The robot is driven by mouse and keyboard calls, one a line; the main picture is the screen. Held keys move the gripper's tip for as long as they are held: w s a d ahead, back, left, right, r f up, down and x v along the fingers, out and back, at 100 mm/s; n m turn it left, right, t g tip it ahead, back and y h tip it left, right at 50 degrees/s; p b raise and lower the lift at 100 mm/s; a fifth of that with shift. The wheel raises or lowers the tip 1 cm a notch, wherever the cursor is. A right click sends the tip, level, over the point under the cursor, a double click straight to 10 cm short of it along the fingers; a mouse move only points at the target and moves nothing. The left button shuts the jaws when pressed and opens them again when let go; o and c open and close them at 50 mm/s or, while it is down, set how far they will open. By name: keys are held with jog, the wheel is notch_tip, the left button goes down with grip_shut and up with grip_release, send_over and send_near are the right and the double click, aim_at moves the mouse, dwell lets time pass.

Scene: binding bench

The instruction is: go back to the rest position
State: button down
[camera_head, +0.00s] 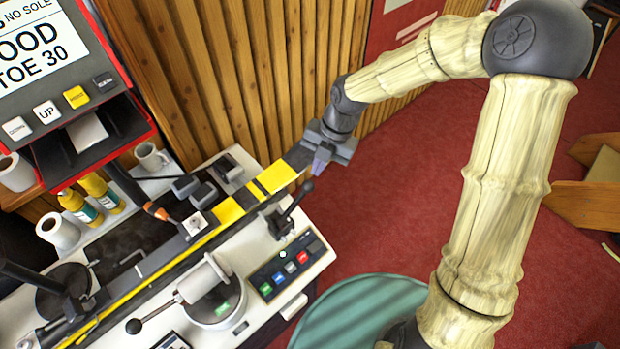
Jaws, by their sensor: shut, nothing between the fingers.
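My gripper (321,160) is at the end of my pale, bamboo-like arm, which reaches in from the right and bends at a dark elbow. The gripper hangs just beyond the far right end of the binding bench (262,222), close to the yellow and black strip there. Its fingers are small in view, look closed and hold nothing that I can see.
The bench carries a dark rail, a lever (293,205), a panel with coloured buttons (287,268) and a white roller (204,279). Yellow bottles (80,207) and a mug (151,156) stand at the left. Wooden slats (240,70) rise behind. Red floor (400,190) is open to the right.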

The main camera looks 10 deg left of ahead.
jog(key=shift+w+d+r, duration=0.1)
jog(key=shift+w+r, duration=0.1)
jog(key=shift+r, duration=0.2)
jog(key=s+d+r+m+t+h, duration=0.1)
jog(key=s+d+m, duration=0.1)
jog(key=d+m, duration=0.5)
jog(key=s+d+r+m+t+h+b, duration=0.1)
jog(key=s+d+m, duration=0.2)
jog(key=d+m, duration=0.5)
jog(key=s+d+r+m+t+h, duration=0.1)
jog(key=d+m, duration=0.6)
jog(key=m, duration=1.2)
jog(key=shift+s+d+r+t, duration=0.4)
jog(key=shift+s+r+t, duration=0.2)
jog(key=shift+s, duration=0.25)
